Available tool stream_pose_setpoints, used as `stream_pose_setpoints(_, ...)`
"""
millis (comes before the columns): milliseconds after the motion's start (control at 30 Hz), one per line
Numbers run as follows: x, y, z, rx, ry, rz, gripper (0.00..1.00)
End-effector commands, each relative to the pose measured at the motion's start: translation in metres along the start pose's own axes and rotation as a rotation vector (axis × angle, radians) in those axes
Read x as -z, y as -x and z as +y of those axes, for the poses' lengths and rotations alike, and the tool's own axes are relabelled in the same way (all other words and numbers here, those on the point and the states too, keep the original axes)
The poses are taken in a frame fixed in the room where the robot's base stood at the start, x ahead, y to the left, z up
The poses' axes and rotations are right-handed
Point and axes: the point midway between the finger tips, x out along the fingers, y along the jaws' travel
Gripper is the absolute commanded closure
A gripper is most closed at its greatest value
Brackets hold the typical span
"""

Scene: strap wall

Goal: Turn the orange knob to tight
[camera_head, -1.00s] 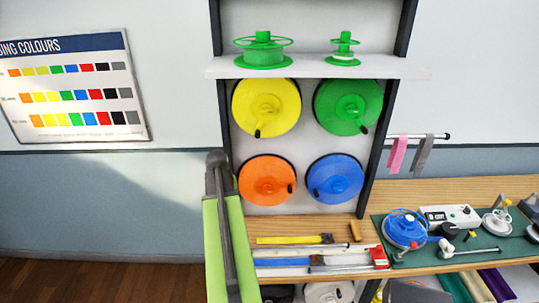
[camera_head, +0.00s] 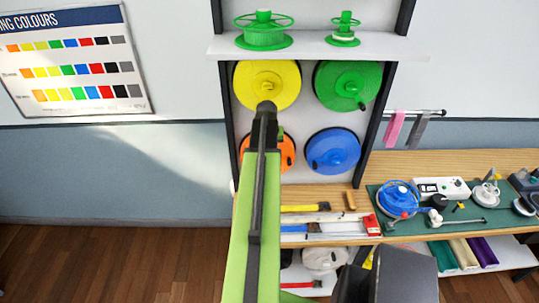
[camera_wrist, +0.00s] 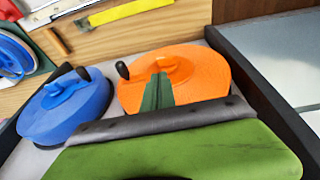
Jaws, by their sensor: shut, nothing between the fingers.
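The orange knob is a round disc with a raised hub and a dark handle near its rim. In the head view my arm hides most of it, and its right part (camera_head: 289,152) shows. In the wrist view the orange knob (camera_wrist: 195,75) is in the upper middle, with its dark handle at its upper left edge. My gripper (camera_wrist: 157,82) has its dark green fingers together and empty. They overlap the orange knob's hub in the picture; I cannot tell whether they touch it. In the head view the fingers are mostly hidden behind my arm.
A blue disc (camera_head: 333,150) sits right of the orange one, with yellow (camera_head: 262,82) and green (camera_head: 345,85) discs above. Dark side posts frame the panel. A bench (camera_head: 340,200) with tools lies below, and a shelf with green reels above.

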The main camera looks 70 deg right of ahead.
Motion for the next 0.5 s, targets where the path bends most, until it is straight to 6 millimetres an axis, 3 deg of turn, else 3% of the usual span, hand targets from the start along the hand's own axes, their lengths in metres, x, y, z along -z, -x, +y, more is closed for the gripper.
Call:
stream_pose_setpoints(33,-0.002,-0.022,0.000,0.000,0.000,0.000,1.00)
stream_pose_setpoints(200,-0.002,-0.050,0.000,0.000,0.000,0.000,1.00)
stream_pose_setpoints(500,0.000,-0.054,0.001,0.000,-0.001,0.000,1.00)
